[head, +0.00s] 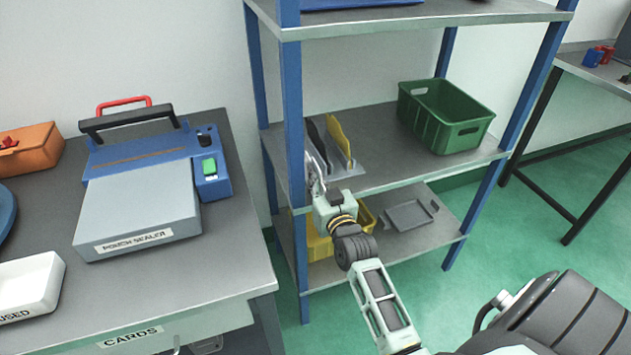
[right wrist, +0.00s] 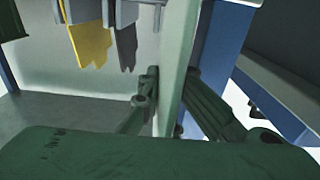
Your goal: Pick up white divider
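The white divider (right wrist: 178,65) is a pale upright panel in the right wrist view. It stands between the two fingers of my right gripper (right wrist: 173,80), which press close on its two faces. In the head view my right gripper (head: 314,168) is at the left end of the middle shelf, beside the shelf post, and largely covers the divider. A yellow divider (head: 338,136) and a dark divider (head: 317,140) stand just beyond it in a grey rack (head: 347,172). They also show in the right wrist view. My left gripper is not in view.
The blue shelf post (head: 293,130) is close to the gripper's left. A green crate (head: 445,118) stands right on the middle shelf (head: 400,160). A yellow bin (head: 322,245) and a grey tray (head: 410,214) are below. A pouch sealer (head: 140,205) sits on the left table.

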